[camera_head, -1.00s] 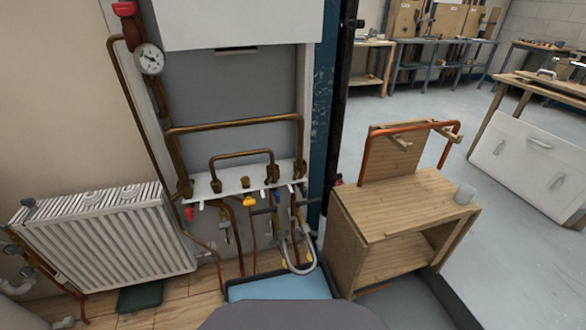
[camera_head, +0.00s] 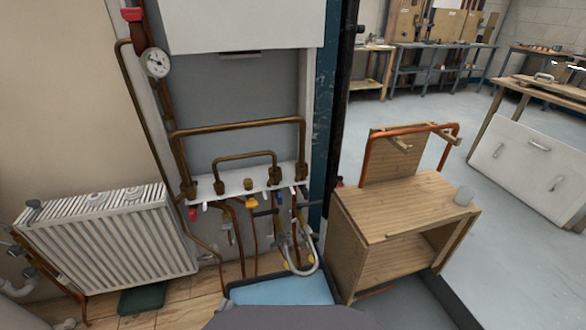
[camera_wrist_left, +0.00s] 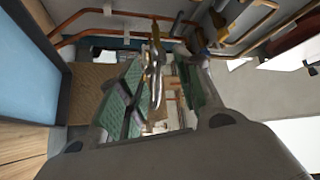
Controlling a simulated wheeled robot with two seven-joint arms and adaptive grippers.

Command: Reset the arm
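My left gripper (camera_wrist_left: 160,88) shows in the left wrist view. Its two fingers with green pads stand apart. A shiny metal piece (camera_wrist_left: 155,65) appears between and beyond the fingertips; I cannot tell that it is touched. I cannot make out either gripper clearly in the head view, and my right gripper is in neither view.
Copper pipes and valves run along a white manifold bracket (camera_head: 235,184) above a blue tray (camera_head: 285,290). A white radiator (camera_head: 110,240) is at left. Open floor lies beyond.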

